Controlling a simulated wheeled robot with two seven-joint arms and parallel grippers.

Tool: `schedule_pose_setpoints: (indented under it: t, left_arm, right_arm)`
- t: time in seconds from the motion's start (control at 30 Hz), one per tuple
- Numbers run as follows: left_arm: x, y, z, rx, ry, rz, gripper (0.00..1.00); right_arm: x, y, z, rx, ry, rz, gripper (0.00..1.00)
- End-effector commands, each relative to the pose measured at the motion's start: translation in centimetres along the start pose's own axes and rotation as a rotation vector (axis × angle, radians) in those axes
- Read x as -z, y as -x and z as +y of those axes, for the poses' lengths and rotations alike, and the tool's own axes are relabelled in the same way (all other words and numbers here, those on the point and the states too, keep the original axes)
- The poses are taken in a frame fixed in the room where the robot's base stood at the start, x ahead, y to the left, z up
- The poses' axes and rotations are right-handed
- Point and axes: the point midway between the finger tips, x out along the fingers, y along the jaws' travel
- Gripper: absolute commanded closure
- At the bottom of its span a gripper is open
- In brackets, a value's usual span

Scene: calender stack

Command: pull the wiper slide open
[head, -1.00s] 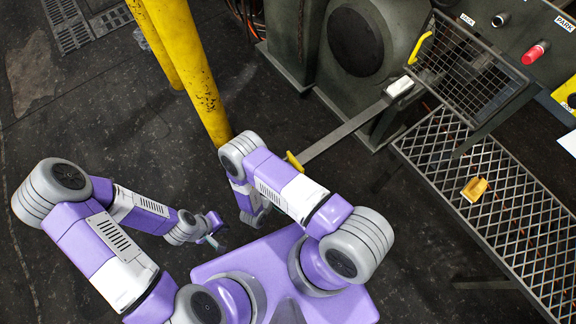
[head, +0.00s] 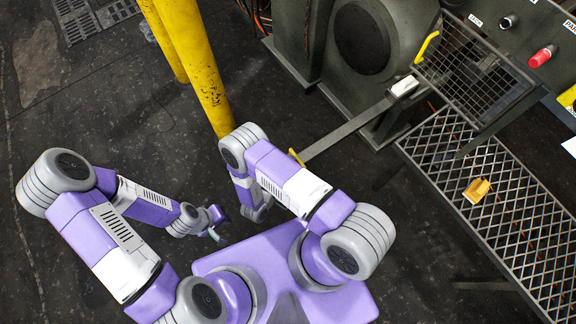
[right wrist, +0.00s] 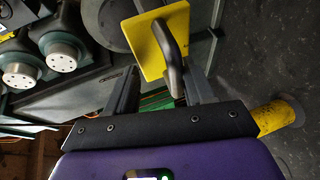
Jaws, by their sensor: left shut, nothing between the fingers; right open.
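The wiper slide is a long grey bar (head: 345,130) with a white block (head: 404,87) at its machine end. A yellow piece (head: 296,157) shows at its near end, partly behind my right arm. In the right wrist view a yellow plate (right wrist: 160,42) with a dark grey handle (right wrist: 172,65) stands in front of my right gripper (right wrist: 162,80). That gripper is open, and the handle's lower end appears between its fingers; contact is unclear. In the head view my right gripper is hidden by its arm. My left gripper (head: 217,227) is shut and empty, low over the floor, away from the slide.
A thick yellow post (head: 205,80) stands left of the slide. The grey machine (head: 325,55) is behind it. A mesh walkway (head: 500,205) with a small yellow object (head: 477,190) lies to the right. The floor at left is open.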

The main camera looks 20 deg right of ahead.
Motion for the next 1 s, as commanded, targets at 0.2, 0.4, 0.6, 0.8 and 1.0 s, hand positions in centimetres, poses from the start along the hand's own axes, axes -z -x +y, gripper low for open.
schedule_pose_setpoints:
  t: [0.2,0.4,0.6,0.8,1.0]
  left_arm:
    - [-0.1,2.1,0.8,0.0,0.0,0.0,1.0]
    - [-0.1,3.0,1.1,0.0,0.0,0.0,1.0]
    - [-0.1,3.0,1.1,0.0,0.0,0.0,1.0]
    - [-0.1,2.9,1.1,0.0,0.0,0.0,1.0]
    - [-0.1,2.9,1.1,0.0,0.0,0.0,1.0]
  right_arm:
    - [0.6,0.9,6.0,-0.038,0.001,0.001,0.24]
    - [0.7,1.4,8.4,-0.04,0.005,0.0,0.24]
    - [0.7,1.6,8.7,-0.038,0.004,-0.001,0.75]
    - [0.7,1.6,8.3,-0.031,0.002,0.0,0.75]
    - [0.7,1.6,8.2,-0.028,0.001,0.0,0.75]
